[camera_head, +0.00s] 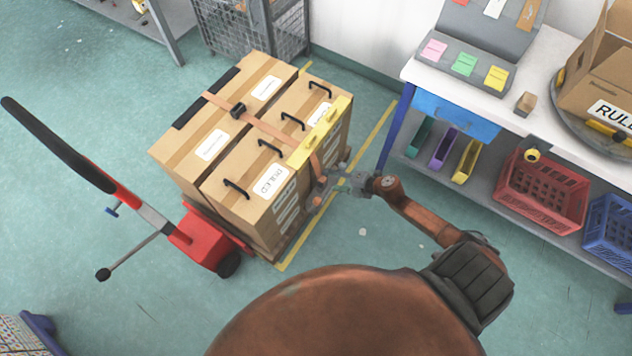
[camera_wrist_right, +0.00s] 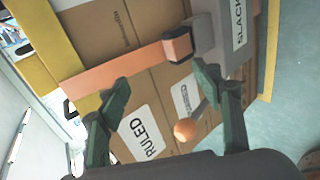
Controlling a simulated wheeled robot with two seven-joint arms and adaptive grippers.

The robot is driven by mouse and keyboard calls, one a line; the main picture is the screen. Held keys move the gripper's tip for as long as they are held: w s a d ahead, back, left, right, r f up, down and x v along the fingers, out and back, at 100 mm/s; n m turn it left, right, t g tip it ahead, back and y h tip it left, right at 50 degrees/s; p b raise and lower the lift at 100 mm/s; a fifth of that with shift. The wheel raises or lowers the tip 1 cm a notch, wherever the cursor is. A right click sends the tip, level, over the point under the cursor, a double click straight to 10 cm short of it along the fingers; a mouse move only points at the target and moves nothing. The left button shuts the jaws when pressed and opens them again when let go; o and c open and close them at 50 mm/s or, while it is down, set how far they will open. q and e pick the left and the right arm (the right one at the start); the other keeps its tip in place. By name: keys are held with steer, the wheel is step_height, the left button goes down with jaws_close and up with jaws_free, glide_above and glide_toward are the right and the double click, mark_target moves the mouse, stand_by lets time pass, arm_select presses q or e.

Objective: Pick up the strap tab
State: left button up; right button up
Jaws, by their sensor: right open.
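An orange strap (camera_head: 262,126) runs over cartons (camera_head: 222,138) and down their near right side. In the right wrist view the strap (camera_wrist_right: 118,74) runs to an orange block (camera_wrist_right: 178,47) at a grey housing (camera_wrist_right: 208,36) marked SLACK. That block looks like the strap tab, though I cannot be sure. Below it an orange ball (camera_wrist_right: 186,129) sits on a grey rod. My right gripper (camera_head: 332,185) is beside the stack's right side. In the wrist view its green fingers (camera_wrist_right: 160,84) are open and apart, with the block just beyond their tips. My left gripper is not in view.
The cartons stand on a red pallet jack (camera_head: 203,237). A yellow edge guard (camera_head: 320,132) lies along their top edge. A white workbench (camera_head: 560,95) with a red crate (camera_head: 541,190) beneath stands at right.

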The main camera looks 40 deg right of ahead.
steer(key=w+a+r+n+g+y+b, duration=0.1)
steer(key=w+a+n+g+y+b, duration=0.25)
steer(key=n, duration=0.55)
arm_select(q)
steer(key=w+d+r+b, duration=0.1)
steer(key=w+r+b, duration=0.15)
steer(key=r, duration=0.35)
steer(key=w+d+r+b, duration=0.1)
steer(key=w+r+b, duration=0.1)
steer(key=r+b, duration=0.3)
arm_select(e)
steer(key=n+g+h, duration=0.2)
steer(key=n+h, duration=0.5)
steer(key=n, duration=0.2)
glide_above(323, 179)
steer(key=s+d, duration=0.1)
steer(key=s, duration=0.2)
steer(key=f, duration=0.1)
steer(key=shift+x, duration=1.1)
steer(key=shift+y, duration=0.25)
steer(key=b+x, duration=0.4)
steer(key=x, duration=0.1)
steer(key=shift+w+r, duration=0.15)
steer(key=shift+w, duration=0.25)
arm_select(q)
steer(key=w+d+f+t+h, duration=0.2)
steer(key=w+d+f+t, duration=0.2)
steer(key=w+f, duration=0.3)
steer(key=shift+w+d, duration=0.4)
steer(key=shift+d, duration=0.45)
